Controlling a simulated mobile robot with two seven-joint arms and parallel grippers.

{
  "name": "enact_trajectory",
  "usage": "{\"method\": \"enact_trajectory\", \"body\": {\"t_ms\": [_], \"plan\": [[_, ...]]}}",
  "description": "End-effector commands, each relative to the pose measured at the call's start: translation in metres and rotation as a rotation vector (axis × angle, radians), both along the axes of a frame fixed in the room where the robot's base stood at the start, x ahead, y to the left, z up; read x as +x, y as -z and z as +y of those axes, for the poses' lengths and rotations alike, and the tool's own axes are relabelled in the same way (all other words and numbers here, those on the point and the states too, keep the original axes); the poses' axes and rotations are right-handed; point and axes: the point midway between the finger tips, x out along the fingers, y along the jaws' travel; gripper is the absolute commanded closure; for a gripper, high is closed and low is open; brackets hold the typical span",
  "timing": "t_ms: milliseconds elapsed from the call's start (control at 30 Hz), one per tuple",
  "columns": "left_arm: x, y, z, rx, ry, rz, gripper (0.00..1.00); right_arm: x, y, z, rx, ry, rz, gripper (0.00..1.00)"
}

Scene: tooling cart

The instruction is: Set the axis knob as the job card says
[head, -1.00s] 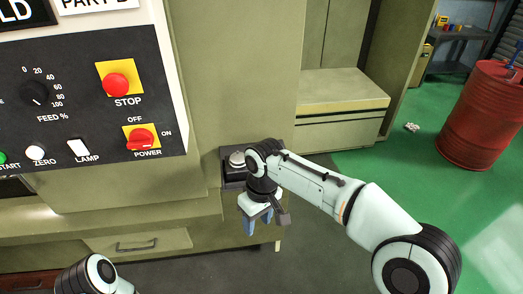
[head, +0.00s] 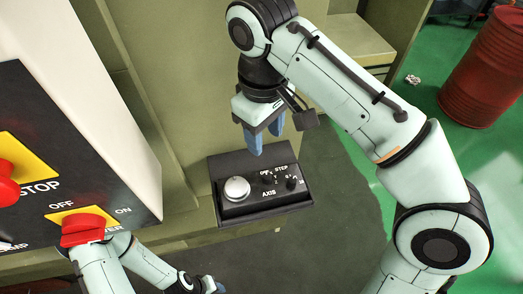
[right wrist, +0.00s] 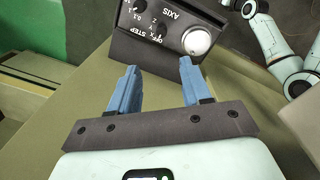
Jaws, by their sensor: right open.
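The axis knob (head: 267,179) is a small dark knob on a black control box, above the word AXIS. Its pointer is too small to read. In the right wrist view the box (right wrist: 120,45) is upside down at the top. My right gripper (head: 265,142) is open and empty, with blue fingers above the back edge of the box, apart from the knob. In the right wrist view the gripper (right wrist: 159,68) shows the box beyond its spread fingertips. No job card is legible.
A large silver dial (head: 237,189) sits left of the axis knob and a step knob (head: 291,183) right of it. A panel with a red power switch (head: 85,228) stands at left. A red drum (head: 490,75) is at far right on the green floor.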

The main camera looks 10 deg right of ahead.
Motion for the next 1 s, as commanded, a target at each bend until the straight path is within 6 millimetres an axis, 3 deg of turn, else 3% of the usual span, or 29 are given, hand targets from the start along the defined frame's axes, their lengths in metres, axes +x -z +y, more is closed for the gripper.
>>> {"method": "enact_trajectory", "body": {"t_ms": [300, 600, 800, 1000], "plan": [[-0.024, 0.031, 0.000, 0.000, 0.000, 0.028, 0.57, -0.001, 0.058, -0.003, -0.002, 0.001, 0.007, 0.52], [-0.036, 0.052, 0.000, 0.000, -0.001, 0.042, 0.57, 0.001, 0.113, -0.004, -0.001, 0.001, 0.004, 0.52], [-0.038, 0.057, 0.000, 0.000, 0.000, 0.044, 0.57, 0.002, 0.130, -0.005, -0.001, 0.001, 0.003, 0.52], [-0.038, 0.057, 0.000, 0.000, 0.000, 0.044, 0.57, 0.003, 0.133, -0.005, 0.000, 0.002, 0.001, 0.52]]}}
